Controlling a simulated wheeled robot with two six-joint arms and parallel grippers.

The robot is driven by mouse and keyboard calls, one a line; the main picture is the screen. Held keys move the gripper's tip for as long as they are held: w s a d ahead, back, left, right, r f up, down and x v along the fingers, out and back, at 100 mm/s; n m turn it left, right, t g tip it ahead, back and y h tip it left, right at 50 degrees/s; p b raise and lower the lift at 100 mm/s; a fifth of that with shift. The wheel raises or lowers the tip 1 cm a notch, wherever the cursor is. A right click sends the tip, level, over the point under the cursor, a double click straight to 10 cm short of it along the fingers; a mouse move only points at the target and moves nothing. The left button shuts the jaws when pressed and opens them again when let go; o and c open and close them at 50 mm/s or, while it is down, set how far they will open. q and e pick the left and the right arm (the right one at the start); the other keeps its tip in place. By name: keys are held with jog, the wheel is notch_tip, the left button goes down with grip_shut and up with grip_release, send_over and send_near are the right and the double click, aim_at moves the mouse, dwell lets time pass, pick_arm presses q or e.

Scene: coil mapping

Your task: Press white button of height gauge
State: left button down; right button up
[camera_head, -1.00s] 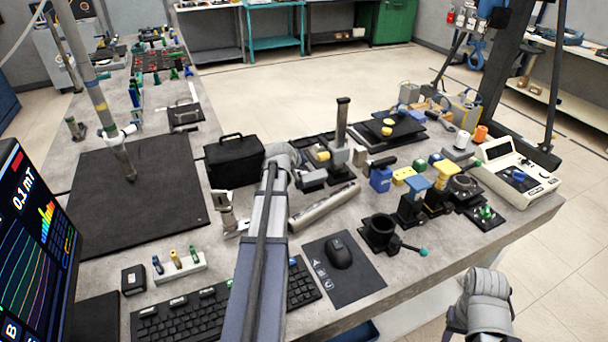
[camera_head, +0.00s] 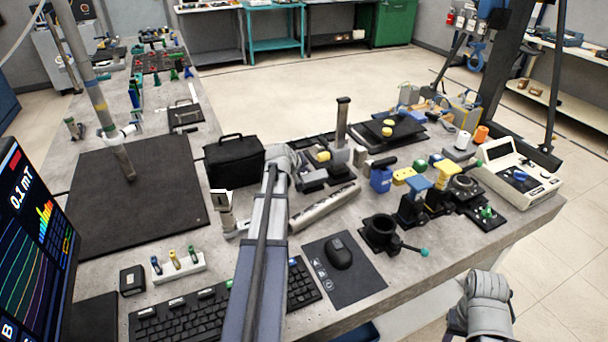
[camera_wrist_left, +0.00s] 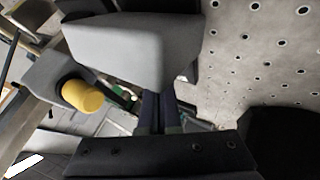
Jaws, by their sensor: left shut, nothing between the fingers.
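The height gauge appears to be the upright dark column (camera_head: 342,120) on a grey body, standing on the bench in the head view. My left gripper (camera_head: 316,180) is beside the column's base at its near left, partly hidden by my own arm. In the left wrist view, the dark fingertips (camera_wrist_left: 157,108) are shut with nothing between them. A large grey block (camera_wrist_left: 130,45) is close above them, and a grey housing with a yellow knob (camera_wrist_left: 82,96) is to the left. I cannot make out the white button or whether the fingers touch anything. My right fingers are out of view.
A black case (camera_head: 233,160) stands left of my left arm. A blue-topped device (camera_head: 417,190) and a black round holder (camera_head: 380,232) stand to the right. A white instrument (camera_head: 518,172) is at the bench's right end. A mouse (camera_head: 338,254) lies nearer.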

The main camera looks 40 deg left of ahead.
pick_arm(q)
jog(key=shift+f+b, duration=0.55)
jog(key=shift+b, duration=0.05)
dwell(0.4)
jog(key=shift+r+p, duration=0.55)
jog(key=shift+p, duration=0.1)
jog(key=shift+d+r, duration=0.1)
jog(key=shift+r, duration=0.2)
jog(key=shift+r+p, duration=0.1)
jog(key=shift+p, duration=0.25)
jog(key=shift+r+p, duration=0.5)
notch_tip(320, 180, up, 4)
jog(key=p, duration=0.4)
jog(key=shift+r, duration=0.1)
